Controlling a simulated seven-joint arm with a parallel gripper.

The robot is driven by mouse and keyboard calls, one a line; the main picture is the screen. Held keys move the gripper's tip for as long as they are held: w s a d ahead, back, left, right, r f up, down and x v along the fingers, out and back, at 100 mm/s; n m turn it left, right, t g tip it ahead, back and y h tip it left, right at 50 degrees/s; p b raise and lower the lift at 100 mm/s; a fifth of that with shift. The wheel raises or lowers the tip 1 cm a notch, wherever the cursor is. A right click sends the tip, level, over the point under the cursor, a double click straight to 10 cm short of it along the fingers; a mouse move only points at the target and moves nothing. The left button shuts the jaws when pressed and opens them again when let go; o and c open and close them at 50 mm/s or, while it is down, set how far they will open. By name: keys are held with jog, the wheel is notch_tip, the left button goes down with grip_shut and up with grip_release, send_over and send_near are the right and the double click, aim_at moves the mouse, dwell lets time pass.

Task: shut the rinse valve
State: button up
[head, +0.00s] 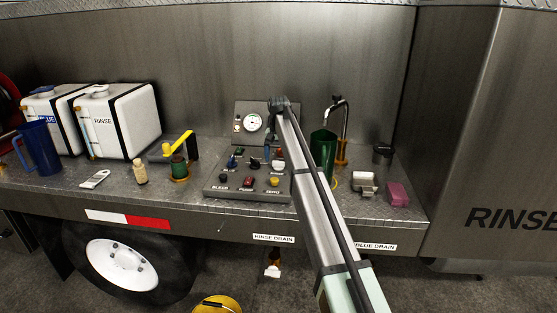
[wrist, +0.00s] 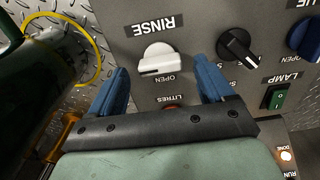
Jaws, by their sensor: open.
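The rinse valve is a white knob (wrist: 160,58) on the grey control panel (wrist: 195,20), between the upside-down labels RINSE and OPEN in the wrist view. I cannot tell its setting for sure. My gripper (wrist: 161,68) is open, with its two blue fingers spread to the left and right of the white knob. They appear apart from it, and nothing is held. In the head view my arm covers part of the panel (head: 216,187), and my gripper is mostly hidden there.
A black knob (wrist: 237,48), a blue knob (wrist: 306,36) and a green LAMP switch (wrist: 279,96) sit right of the white knob in the wrist view. A green jug (head: 323,150) stands close beside the panel. A gauge (head: 252,122) rises behind it.

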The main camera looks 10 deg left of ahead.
notch_tip(320, 180, up, 12)
dwell(0.4)
jog(key=shift+r, duration=0.1)
